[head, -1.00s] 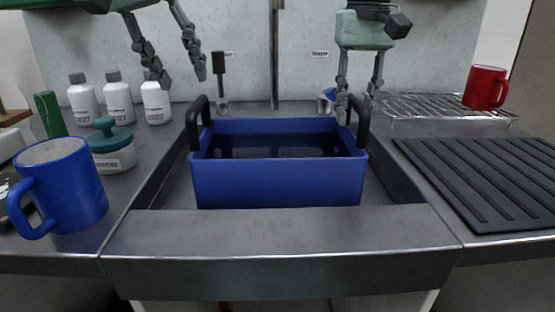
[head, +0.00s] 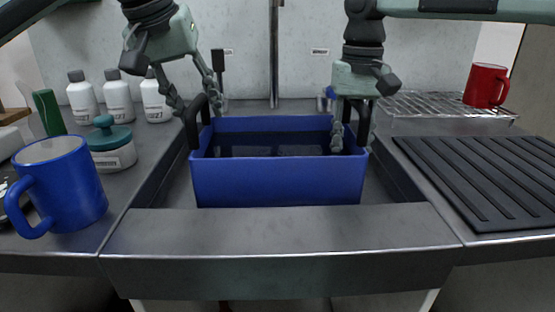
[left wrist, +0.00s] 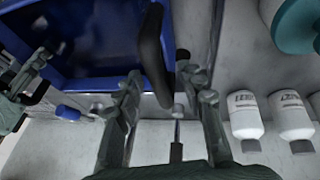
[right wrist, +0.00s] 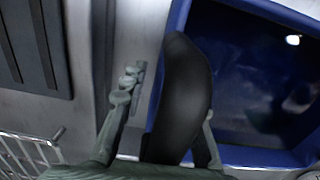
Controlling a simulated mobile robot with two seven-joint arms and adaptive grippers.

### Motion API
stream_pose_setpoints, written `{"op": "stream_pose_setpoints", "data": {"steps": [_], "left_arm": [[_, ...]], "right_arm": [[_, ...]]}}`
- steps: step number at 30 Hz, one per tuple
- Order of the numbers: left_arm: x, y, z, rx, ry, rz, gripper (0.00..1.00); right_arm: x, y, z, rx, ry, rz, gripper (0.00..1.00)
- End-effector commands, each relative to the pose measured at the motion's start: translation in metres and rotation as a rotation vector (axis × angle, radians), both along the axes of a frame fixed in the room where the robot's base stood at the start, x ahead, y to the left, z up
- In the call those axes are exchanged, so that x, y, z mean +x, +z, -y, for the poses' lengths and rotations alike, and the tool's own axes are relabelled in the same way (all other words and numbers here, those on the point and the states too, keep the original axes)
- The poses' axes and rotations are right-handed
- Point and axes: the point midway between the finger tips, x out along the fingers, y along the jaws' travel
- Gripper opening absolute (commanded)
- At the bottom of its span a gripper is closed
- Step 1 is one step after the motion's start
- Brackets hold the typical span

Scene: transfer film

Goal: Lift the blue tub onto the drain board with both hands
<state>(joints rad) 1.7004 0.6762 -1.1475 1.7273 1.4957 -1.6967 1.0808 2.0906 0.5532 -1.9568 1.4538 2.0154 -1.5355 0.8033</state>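The blue tub (head: 278,182) sits level in the sink, with dark contents or a dark interior, and a black upright handle at each end. My left gripper (head: 196,102) is open at the left handle (head: 191,130), its fingers spread to either side of it. In the left wrist view that handle (left wrist: 153,50) lies just ahead, between the open fingers. My right gripper (head: 350,138) is open, lower down, with its fingers on both sides of the right handle; the right wrist view shows this handle (right wrist: 182,95) between them. The black ribbed drain board (head: 490,175) lies on the right counter.
A wire rack (head: 425,103) with a red mug (head: 486,86) stands behind the drain board. A blue mug (head: 62,185), a teal-lidded jar (head: 112,150) and white bottles (head: 118,98) crowd the left counter. The drain board's top is clear. The sink's front edge (head: 280,230) borders the tub.

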Motion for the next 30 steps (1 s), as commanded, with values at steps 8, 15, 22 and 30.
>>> {"op": "stream_pose_setpoints", "data": {"steps": [8, 15, 22, 30], "left_arm": [[0.0, 0.0003, -0.0002, 0.0, 0.0, 0.0, 0.05], [-0.0001, 0.0004, -0.0002, 0.0, 0.0, 0.0, 0.0], [0.0, 0.0005, -0.0002, 0.0, 0.0, 0.0, 0.0], [0.0007, 0.0084, 0.0003, -0.006, 0.001, 0.01, 0.0]], "right_arm": [[0.0, 0.0002, 0.0001, 0.0, 0.0, 0.0, 0.0], [0.0001, 0.0003, 0.0001, 0.0, 0.0, 0.0, 0.0], [0.0001, 0.0004, 0.0001, 0.0, 0.0, 0.0, 0.0], [0.0011, 0.0073, -0.0006, 0.003, -0.001, 0.007, 0.0]]}}
